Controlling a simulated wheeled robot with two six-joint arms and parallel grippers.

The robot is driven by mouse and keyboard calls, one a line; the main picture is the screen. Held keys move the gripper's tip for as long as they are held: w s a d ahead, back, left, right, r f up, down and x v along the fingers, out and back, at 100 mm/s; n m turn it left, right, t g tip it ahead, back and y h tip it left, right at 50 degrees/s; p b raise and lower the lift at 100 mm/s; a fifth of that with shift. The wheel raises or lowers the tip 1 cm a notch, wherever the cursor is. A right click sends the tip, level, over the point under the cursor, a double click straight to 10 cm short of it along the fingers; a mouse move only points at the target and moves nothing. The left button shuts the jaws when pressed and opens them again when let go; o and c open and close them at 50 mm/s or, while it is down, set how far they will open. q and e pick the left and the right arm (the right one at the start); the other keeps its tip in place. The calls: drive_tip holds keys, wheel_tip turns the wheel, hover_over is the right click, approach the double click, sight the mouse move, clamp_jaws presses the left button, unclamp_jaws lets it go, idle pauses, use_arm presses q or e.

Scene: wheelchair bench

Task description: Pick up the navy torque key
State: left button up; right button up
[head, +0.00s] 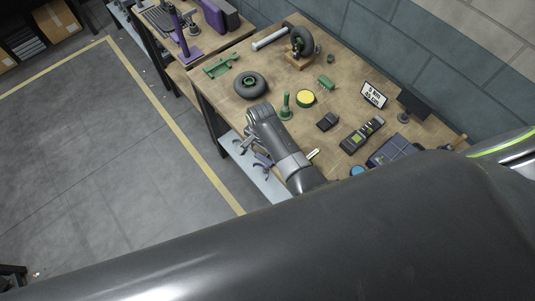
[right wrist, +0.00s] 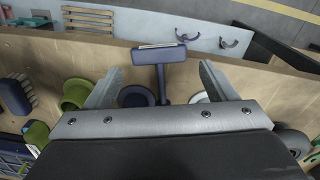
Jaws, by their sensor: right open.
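The navy torque key (right wrist: 160,56) shows in the right wrist view as a T shape, its wide head near the bench edge and its shaft running down toward my gripper. My right gripper (right wrist: 160,72) is open, with one finger on each side of the key and a visible gap to both. I cannot tell how deep the key lies between the fingers. In the head view my right gripper (head: 246,143) is at the front edge of the wooden bench (head: 228,115), and I cannot make out the key there. My left gripper is not in view.
A green handled piece (head: 286,106), a yellow-topped round (head: 305,98) and a dark wheel (head: 250,85) stand near my right arm. Hooks (right wrist: 230,42) lie on a pale lower shelf (right wrist: 200,22) beyond the bench edge. Open floor (head: 90,150) is at left.

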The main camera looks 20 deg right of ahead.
sight(265, 158)
wheel_tip(265, 158, down, 4)
drive_tip(key=b, duration=0.2)
drive_tip(key=shift+d+r+b, duration=0.1)
drive_tip(key=shift+d+b, duration=0.05)
drive_tip(key=shift+b, duration=0.25)
drive_tip(key=shift+f+b, duration=0.35)
drive_tip(key=shift+b, duration=0.05)
drive_tip(key=shift+r, duration=0.1)
drive_tip(key=c, duration=1.1)
drive_tip(key=shift+o, duration=0.2)
drive_tip(key=shift+r, duration=0.1)
